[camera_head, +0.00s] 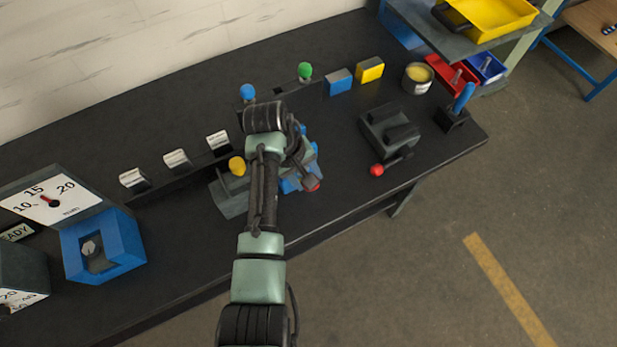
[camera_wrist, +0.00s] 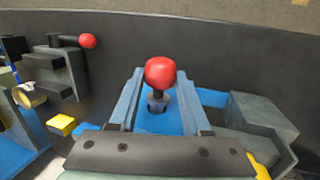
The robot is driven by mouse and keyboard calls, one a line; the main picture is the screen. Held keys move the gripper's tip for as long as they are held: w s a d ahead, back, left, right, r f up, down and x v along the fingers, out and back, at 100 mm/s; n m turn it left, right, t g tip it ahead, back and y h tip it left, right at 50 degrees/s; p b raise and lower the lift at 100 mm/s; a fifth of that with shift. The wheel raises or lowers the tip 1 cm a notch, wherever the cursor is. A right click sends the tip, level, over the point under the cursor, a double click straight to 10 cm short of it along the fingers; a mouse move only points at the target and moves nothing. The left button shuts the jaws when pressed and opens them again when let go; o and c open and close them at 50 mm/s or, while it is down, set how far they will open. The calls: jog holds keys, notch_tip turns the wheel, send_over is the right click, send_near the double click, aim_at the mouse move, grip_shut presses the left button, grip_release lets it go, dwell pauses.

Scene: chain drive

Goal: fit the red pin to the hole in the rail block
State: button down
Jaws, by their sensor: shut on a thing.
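The red pin has a round red knob (camera_wrist: 160,72) on a dark stem with a grey collar, upright in the middle of the wrist view. My gripper (camera_wrist: 157,103) is around it, shut on the pin. In the head view the red knob (camera_head: 312,186) shows just below my gripper (camera_head: 307,173), which is mostly hidden by my arm. Blue parts lie under and around the pin. A grey block (camera_wrist: 258,118) stands right of the pin in the wrist view, and a grey block (camera_head: 229,201) shows left of my arm in the head view. I cannot make out the rail block's hole.
A grey lever block (camera_head: 387,132) with a red-ended handle (camera_head: 377,170) stands to the right, near the front edge. Behind are blue (camera_head: 247,91) and green (camera_head: 305,70) knobs. A blue housing (camera_head: 105,246) and dial panel (camera_head: 50,200) stand left. The bench between is largely clear.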

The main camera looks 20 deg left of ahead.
jog(key=shift+w+a+b, duration=0.35)
jog(key=shift+w+a, duration=0.05)
jog(key=shift+a, duration=0.05)
jog(key=shift+c, duration=1.4)
grip_release()
jog(key=v, duration=1.3)
jog(key=shift+p, duration=0.45)
